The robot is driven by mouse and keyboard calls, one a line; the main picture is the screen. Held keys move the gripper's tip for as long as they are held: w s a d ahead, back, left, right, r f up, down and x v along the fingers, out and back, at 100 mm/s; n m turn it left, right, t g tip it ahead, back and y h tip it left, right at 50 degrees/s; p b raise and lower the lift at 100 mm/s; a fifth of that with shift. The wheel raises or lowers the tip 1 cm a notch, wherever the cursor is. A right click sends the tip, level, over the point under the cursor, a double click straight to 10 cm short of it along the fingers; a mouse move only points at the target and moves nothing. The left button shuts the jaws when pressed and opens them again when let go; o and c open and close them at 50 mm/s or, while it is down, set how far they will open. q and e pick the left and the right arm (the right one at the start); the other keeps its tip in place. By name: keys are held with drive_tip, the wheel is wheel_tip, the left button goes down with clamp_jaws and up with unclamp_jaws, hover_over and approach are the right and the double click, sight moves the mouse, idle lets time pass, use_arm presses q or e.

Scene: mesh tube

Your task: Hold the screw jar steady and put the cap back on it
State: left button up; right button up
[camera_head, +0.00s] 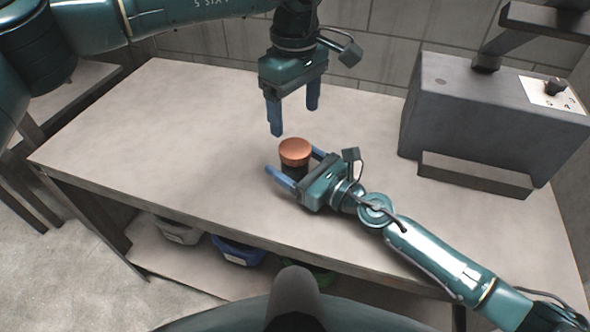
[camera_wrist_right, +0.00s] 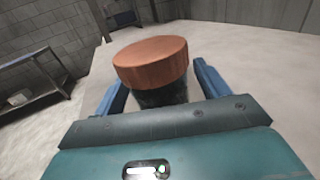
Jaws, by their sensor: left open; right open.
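The screw jar (camera_head: 292,168) is dark and stands upright on the table. The copper-coloured cap (camera_head: 295,150) sits on top of it; whether it is threaded on cannot be told. My right gripper (camera_head: 294,168) is open, with one blue finger on each side of the jar. In the right wrist view the cap (camera_wrist_right: 151,62) and dark jar body (camera_wrist_right: 160,95) show between the fingers, with the lower jar hidden by the gripper. My left gripper (camera_head: 294,119) is open and empty, pointing down above and just behind the cap, apart from it.
The pale table (camera_head: 150,130) is clear on the left and in the middle. A dark grey machine (camera_head: 490,115) with a dial stands at the back right. Several bins, one of them blue (camera_head: 238,250), sit on a shelf below the table. A block wall closes the back.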

drive_tip(key=shift+w+a, duration=0.4)
drive_tip(key=shift+a, duration=0.05)
drive_tip(key=shift+c, duration=0.2)
